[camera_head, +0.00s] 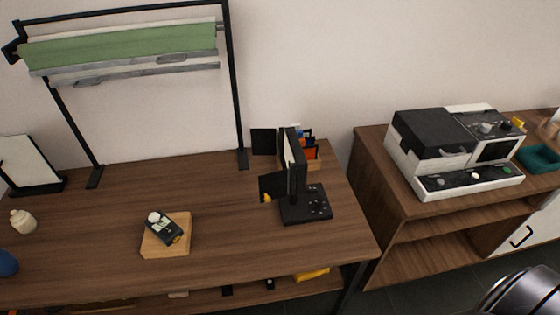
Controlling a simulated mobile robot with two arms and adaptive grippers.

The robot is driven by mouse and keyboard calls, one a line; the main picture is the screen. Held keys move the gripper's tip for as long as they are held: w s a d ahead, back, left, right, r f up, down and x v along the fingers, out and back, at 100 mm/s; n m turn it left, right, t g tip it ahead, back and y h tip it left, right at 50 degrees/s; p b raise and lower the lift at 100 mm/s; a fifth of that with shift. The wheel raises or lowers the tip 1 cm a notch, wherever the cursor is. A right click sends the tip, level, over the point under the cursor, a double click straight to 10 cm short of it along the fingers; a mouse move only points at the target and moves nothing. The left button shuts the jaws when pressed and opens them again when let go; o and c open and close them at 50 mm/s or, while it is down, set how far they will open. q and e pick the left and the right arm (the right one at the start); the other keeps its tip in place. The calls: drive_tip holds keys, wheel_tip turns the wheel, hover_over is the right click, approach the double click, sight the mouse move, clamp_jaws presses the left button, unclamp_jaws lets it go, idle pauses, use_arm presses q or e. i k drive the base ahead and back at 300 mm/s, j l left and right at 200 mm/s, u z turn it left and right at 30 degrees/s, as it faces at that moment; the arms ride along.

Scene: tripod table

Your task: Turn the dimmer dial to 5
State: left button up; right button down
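A black device (305,204) with a flat base, a tall panel and flaps stands at the right of the wooden table. Its base carries small knobs or buttons, too small to read. I cannot tell whether one of them is the dimmer dial. A small black device with a pale round knob (163,227) lies on a light wooden block (166,248) near the table's front; its markings are also unreadable. No numeral 5 can be made out. Neither gripper shows.
The wooden table (110,215) is mostly clear between the devices. A black frame (238,90) with a green roll (120,45) stands at the back. A white and black machine (470,178) sits on the right cabinet. A dark rounded part, probably mine, fills the lower right corner.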

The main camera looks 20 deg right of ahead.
sight(317, 204)
drive_tip(key=z, duration=1.05)
drive_tip(key=l, duration=0.15)
drive_tip(key=i, duration=0.05)
